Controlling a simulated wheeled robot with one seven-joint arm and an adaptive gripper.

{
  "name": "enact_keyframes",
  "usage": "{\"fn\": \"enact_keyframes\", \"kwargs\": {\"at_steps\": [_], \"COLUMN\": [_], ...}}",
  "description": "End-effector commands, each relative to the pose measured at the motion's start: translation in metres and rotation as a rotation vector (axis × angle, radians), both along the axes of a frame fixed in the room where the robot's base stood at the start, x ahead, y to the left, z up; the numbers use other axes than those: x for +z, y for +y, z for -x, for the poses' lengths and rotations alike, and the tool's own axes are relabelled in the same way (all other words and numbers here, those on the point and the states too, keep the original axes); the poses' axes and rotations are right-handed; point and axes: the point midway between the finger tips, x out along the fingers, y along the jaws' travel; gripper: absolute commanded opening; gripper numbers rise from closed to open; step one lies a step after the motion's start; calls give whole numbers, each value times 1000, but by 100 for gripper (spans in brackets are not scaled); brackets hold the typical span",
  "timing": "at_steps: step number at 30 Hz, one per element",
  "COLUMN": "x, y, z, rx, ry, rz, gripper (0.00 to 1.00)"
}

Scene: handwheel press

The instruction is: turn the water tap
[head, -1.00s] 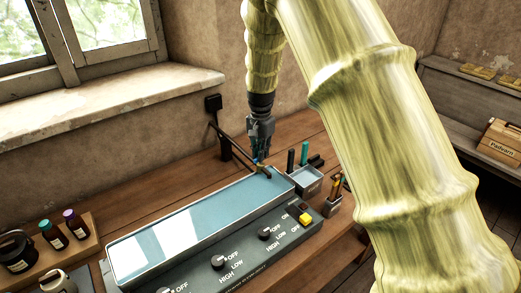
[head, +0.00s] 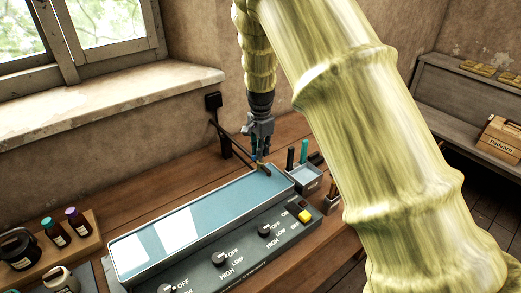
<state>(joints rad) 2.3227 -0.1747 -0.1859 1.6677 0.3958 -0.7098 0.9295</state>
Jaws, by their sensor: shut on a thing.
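My gripper (head: 260,157) points down over the tap. Its fingers are closed on the tap's handle, which they mostly hide. The handle's exact angle is too small to tell.
The bath's front panel has several black knobs (head: 219,259) and a yellow switch (head: 306,216). A tray with upright tools (head: 305,177) stands close right of the tap. Bottles (head: 54,233) stand at the left.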

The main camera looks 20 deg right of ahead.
Motion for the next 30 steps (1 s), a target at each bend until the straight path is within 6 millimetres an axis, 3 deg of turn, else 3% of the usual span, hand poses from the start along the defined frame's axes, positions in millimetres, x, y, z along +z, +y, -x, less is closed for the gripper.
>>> {"fn": "enact_keyframes", "kwargs": {"at_steps": [2, 3, 6, 7, 20, 30], "x": [-4, -4, -4, -3, 8, 65], "y": [1, 1, 1, 1, 0, 0], "z": [3, 3, 3, 2, 0, 0], "rx": [-1, -1, -1, -1, 0, 0], "ry": [8, 8, 7, 7, 0, 0], "rz": [-1, -1, -2, -1, -1, -1], "gripper": [0, 12, 31, 32, 32, 32]}}
